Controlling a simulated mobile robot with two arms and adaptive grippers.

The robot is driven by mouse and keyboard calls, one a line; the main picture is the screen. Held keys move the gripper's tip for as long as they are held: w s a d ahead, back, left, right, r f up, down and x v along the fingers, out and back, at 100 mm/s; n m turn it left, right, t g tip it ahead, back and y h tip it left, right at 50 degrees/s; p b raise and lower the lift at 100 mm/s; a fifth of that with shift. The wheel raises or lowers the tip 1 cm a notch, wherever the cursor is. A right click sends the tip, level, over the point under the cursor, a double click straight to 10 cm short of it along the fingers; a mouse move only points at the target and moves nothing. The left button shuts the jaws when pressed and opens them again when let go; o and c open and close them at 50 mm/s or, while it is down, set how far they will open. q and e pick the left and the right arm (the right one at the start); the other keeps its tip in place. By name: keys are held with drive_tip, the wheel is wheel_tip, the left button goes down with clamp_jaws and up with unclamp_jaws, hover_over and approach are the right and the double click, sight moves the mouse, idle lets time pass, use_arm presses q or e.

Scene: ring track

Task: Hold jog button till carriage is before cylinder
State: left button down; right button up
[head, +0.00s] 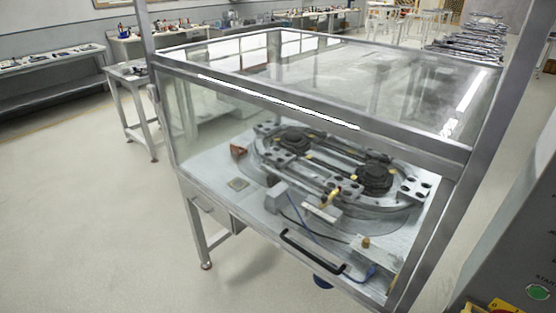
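An oval ring track (335,170) lies on the bed of a glass-walled machine enclosure. Several carriages sit around it as pale plates with dark holes, one at the right end (414,190) and one at the front (345,188). A small yellow-tipped part, which may be the cylinder (330,197), stands at the track's front edge. A green round button (537,292) is on a grey control panel (510,250) at the lower right; its label reads like START. I cannot tell which control is the jog button. Neither of my grippers is in view.
A metal frame with a black handle (313,252) encloses the track. A yellow piece (490,306) shows at the panel's bottom edge. Workbenches line the back wall, and a small metal table (133,85) stands behind the enclosure. The floor at left (80,220) is clear.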

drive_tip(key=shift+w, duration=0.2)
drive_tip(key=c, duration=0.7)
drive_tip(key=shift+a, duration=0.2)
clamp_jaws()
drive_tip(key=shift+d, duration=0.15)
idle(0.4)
